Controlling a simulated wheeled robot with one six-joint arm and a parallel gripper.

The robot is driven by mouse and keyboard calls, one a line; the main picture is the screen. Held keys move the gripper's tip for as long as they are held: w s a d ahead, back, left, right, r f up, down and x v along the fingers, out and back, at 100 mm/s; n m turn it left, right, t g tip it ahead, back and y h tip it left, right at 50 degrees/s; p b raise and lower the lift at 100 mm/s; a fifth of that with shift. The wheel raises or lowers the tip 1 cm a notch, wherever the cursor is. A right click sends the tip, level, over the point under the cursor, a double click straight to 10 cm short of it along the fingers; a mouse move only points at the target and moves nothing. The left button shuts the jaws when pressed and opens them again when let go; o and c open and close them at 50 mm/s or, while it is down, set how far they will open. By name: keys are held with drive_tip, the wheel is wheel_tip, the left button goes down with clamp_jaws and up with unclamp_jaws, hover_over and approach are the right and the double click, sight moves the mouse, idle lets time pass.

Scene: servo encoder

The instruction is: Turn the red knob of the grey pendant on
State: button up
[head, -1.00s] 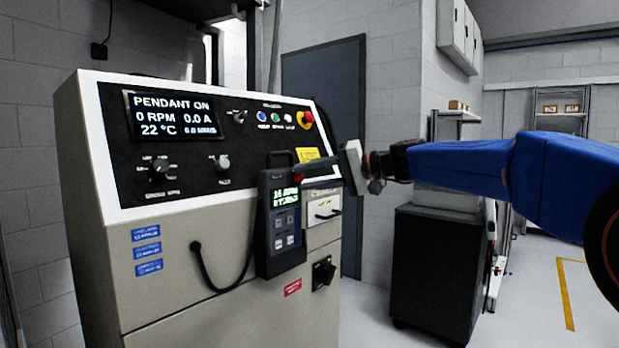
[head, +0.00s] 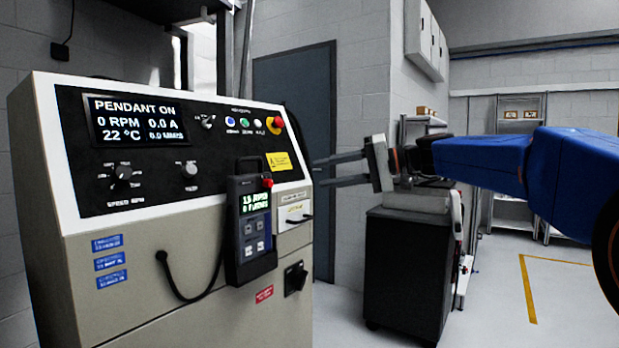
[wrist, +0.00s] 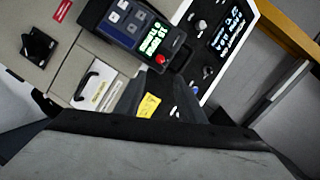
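The grey pendant (head: 239,232) hangs on the front of the console (head: 140,255), its small screen lit with green text. Its red knob (head: 267,182) is at the top right corner. The wrist view also shows the pendant (wrist: 112,38) and the red knob (wrist: 162,58), uncovered. My gripper (head: 318,171) is to the right of the knob, apart from it. Its two fingers are spread and nothing is between them. The console's main display (head: 140,120) reads "PENDANT ON", 0 RPM and 0.0 A.
The console panel also has a red emergency button (head: 275,125), coloured buttons and dials (head: 124,172). A black cable (head: 190,298) loops beside the pendant. A dark cabinet (head: 405,270) stands under my arm. The floor at right is open.

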drive_tip(key=shift+v, duration=2.05)
drive_tip(key=shift+s, duration=0.1)
drive_tip(key=s+d+f+h, duration=0.5)
drive_tip(key=s+f, duration=0.6)
drive_tip(key=f, duration=0.3)
drive_tip(key=s+d+f+h, duration=0.5)
drive_tip(key=s+f, duration=0.7)
drive_tip(key=f, duration=0.2)
drive_tip(key=s+d+f+m+h, duration=0.1)
drive_tip(key=s+d+f+h, duration=0.4)
drive_tip(key=s+f, duration=0.7)
wheel_tip(320, 180, down, 2)
drive_tip(key=shift+d, duration=0.3)
